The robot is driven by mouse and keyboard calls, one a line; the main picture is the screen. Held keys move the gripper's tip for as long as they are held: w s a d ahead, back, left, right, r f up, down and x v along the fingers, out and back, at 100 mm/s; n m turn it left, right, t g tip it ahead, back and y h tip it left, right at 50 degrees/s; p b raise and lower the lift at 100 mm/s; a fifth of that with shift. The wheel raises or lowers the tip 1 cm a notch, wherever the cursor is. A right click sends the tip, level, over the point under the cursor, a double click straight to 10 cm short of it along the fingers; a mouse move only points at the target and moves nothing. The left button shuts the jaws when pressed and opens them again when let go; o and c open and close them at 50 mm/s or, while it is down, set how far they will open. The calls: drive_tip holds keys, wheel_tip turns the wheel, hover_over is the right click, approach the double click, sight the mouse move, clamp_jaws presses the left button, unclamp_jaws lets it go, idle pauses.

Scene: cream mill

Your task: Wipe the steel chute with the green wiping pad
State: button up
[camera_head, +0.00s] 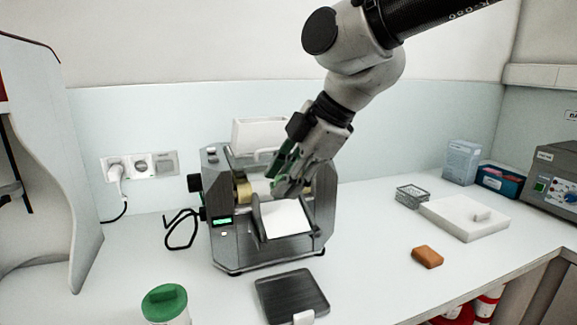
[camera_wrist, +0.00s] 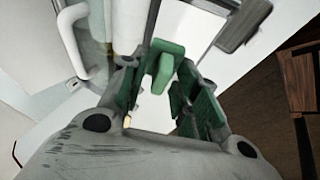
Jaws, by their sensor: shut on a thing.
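The mill (camera_head: 222,240) stands on the bench, with pale rollers and the steel chute (camera_head: 284,218) at its front, a bright sloping plate between grey side walls. My gripper (camera_head: 289,186) is above the chute's upper end, close to the rollers. In the wrist view my gripper (camera_wrist: 160,75) is shut on the green wiping pad (camera_wrist: 163,66), a small green piece with a raised grip between green-lined fingers. In the head view the fingers mostly hide the pad. I cannot tell whether the pad touches the chute.
A dark tray (camera_head: 291,292) lies before the mill, with a green-lidded jar (camera_head: 165,303) to its left. To the right are an orange-brown block (camera_head: 427,257), a white board (camera_head: 465,219), clear dishes (camera_head: 411,196) and boxes (camera_head: 461,161).

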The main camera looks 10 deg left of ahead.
sight(280, 228)
drive_tip(key=f, duration=0.1)
drive_tip(key=w+f, duration=0.1)
drive_tip(key=f, duration=0.2)
drive_tip(key=shift+w+a+f, duration=0.1)
drive_tip(key=shift+w+a, duration=0.15)
drive_tip(key=shift+a, duration=0.15)
drive_tip(key=shift+s+d+f, duration=0.2)
drive_tip(key=shift+s+d, duration=0.1)
drive_tip(key=shift+s, duration=0.2)
drive_tip(key=shift+s+d+f, duration=0.15)
drive_tip(key=shift+s+d, duration=0.15)
drive_tip(key=shift+s, duration=0.15)
drive_tip(key=shift+s+d+f, duration=0.45)
drive_tip(key=shift+s, duration=0.3)
drive_tip(key=shift+w+a+f, duration=0.1)
drive_tip(key=shift+w+f, duration=0.05)
drive_tip(key=shift+f, duration=0.25)
drive_tip(key=shift+w, duration=0.1)
